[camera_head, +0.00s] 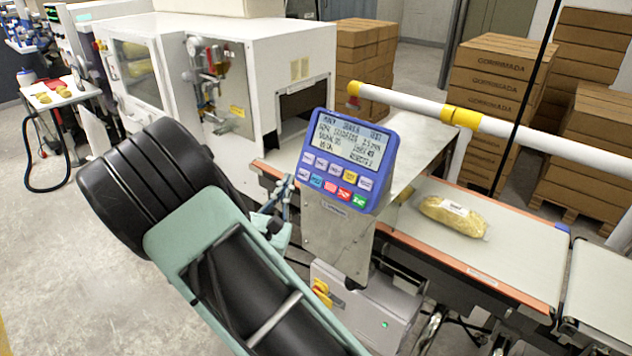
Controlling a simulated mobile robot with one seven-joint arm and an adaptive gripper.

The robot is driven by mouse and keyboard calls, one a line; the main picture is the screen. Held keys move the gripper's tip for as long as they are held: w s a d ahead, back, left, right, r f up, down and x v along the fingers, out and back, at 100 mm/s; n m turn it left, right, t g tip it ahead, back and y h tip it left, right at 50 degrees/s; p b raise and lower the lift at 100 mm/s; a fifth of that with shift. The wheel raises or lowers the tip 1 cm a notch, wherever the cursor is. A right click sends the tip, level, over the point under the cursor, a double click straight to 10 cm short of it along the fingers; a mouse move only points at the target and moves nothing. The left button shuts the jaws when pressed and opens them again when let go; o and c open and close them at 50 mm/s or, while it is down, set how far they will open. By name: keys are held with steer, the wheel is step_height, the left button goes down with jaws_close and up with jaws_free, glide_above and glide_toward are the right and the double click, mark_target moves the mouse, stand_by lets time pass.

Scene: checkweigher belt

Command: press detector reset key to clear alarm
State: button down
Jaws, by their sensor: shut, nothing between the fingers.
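The detector's blue control panel (382,186) stands tilted on a metal housing near the middle of the view. It has a lit display (348,140) with dark text too small to read reliably. Below the display are two rows of keys (332,176), pale ones above and blue, red and green ones in the lower row. The key labels are unreadable, so I cannot tell which is the reset key. My gripper (288,184) is shut and empty, just left of the panel's lower left edge in the picture. Contact with the panel is not visible.
A filled bag (453,215) lies on the belt (512,240) to the right. A white rail with yellow collars (461,117) runs above the belt. A white machine cabinet (270,48) stands behind my gripper. Stacked cartons (494,75) fill the back right. Open floor lies at lower left.

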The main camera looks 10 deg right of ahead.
steer(key=w+d+f+b, duration=0.1)
steer(key=d, duration=0.1)
steer(key=w+d+f+b, duration=0.1)
steer(key=d, duration=0.1)
steer(key=w+d+f+b, duration=0.1)
steer(key=w, duration=0.1)
steer(key=shift+w+d+f, duration=0.1)
steer(key=shift+d+f, duration=0.25)
steer(key=shift+d, duration=0.05)
stand_by(1.2)
steer(key=shift+w+d+f, duration=0.2)
steer(key=shift+d, duration=0.15)
steer(key=shift+w+d+f+b, duration=0.2)
steer(key=shift+d+b, duration=0.05)
steer(key=shift+b, duration=0.1)
stand_by(0.6)
steer(key=shift+r, duration=0.1)
stand_by(0.3)
steer(key=shift+s+a+r+p, duration=0.3)
steer(key=shift+s+a+p, duration=0.15)
steer(key=shift+a, duration=0.15)
steer(key=shift+s+a+r+p, duration=0.55)
steer(key=shift+s+a, duration=0.1)
steer(key=shift+a, duration=0.25)
steer(key=shift+s+a+r+p, duration=0.45)
steer(key=shift+s+a+r, duration=0.15)
steer(key=shift+a, duration=0.3)
